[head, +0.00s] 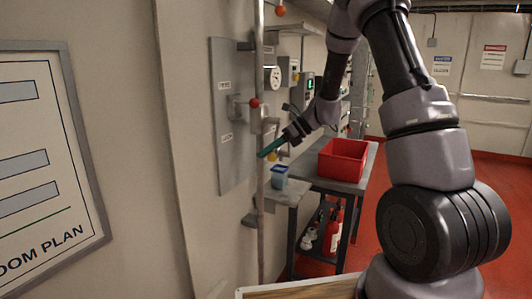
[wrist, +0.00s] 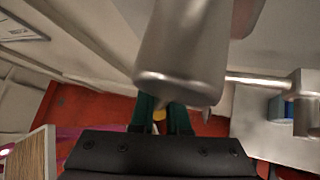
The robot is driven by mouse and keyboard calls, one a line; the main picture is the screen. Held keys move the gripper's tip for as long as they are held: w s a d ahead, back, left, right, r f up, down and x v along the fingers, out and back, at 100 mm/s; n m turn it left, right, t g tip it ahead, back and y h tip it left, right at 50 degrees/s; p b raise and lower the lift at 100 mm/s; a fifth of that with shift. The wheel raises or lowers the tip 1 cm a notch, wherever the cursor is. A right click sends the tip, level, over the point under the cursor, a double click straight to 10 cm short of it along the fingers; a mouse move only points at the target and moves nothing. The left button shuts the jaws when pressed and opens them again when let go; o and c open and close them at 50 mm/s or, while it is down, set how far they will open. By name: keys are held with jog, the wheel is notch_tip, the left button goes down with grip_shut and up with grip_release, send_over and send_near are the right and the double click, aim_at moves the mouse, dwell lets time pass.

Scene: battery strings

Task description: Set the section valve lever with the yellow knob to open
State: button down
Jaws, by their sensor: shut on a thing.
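The yellow knob (wrist: 159,115) of the section valve lever shows as a small patch between the green fingers of my gripper (wrist: 160,120) in the wrist view. My gripper is shut on it. In the head view my gripper (head: 268,151) reaches left to the grey valve panel (head: 232,165) on the wall. A bit of yellow (head: 271,157) shows by the fingertips there. The lever's arm is mostly hidden, and I cannot tell its exact angle. A large metal cylinder (wrist: 185,60) fills the middle of the wrist view, close above the fingers.
A red knob (head: 254,103) sits higher on the panel, near a vertical pipe (head: 260,210). A gauge (head: 273,78) is beyond. A small blue container (head: 279,177) stands on a grey shelf below. A red bin (head: 342,160) stands on a table to the right. Red floor is open farther right.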

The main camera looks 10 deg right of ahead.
jog(key=c, duration=0.9)
grip_release()
